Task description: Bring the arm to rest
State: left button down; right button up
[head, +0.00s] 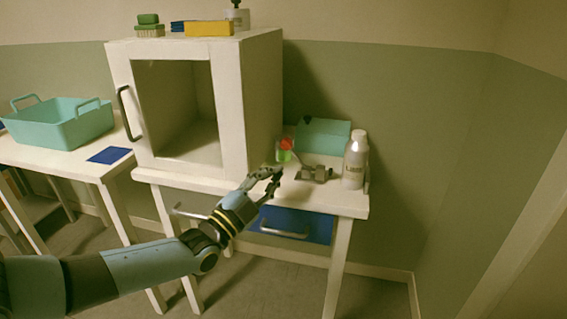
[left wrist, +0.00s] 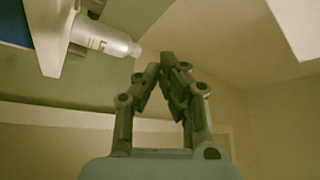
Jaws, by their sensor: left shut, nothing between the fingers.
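My left arm reaches in from the left in the head view. Its gripper (head: 268,177) is in front of the white table's (head: 340,203) top, near the cabinet's right front corner. In the left wrist view the left gripper's (left wrist: 165,65) fingertips meet with nothing between them. My right gripper shows in neither view.
A white cabinet (head: 232,90) stands on the table. Right of it are a small container with red and green contents (head: 285,150), a teal box (head: 323,136), a grey metal item (head: 317,174) and a white bottle (head: 355,163). A teal basket (head: 62,124) stands on the left table.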

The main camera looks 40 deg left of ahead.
pick_arm(q)
jog(key=s+d+f+n+g, duration=0.1)
jog(key=s+d+f+g, duration=0.15)
jog(key=s+f, duration=0.55)
jog(key=s+d+f+n+g+b, duration=0.1)
jog(key=s+d+f+n+g, duration=0.2)
jog(key=f, duration=0.9)
jog(key=s+d+f+g, duration=0.1)
jog(key=s+f+g, duration=0.45)
jog(key=f, duration=0.55)
jog(key=s+d+f+n+g, duration=0.1)
jog(key=s+f+n+g, duration=0.1)
jog(key=s, duration=0.6)
jog(key=s+d+f+n+g, duration=0.2)
jog(key=s+f+g, duration=0.2)
jog(key=s+f, duration=0.3)
jog(key=s+d+f+n+g+h, duration=0.1)
jog(key=s+d+f+n+g, duration=0.1)
jog(key=s, duration=0.9)
notch_tip(320, 180, down, 3)
jog(key=shift+s+d+r+n+g, duration=0.2)
jog(key=shift+n+g, duration=0.1)
jog(key=shift+g, duration=0.5)
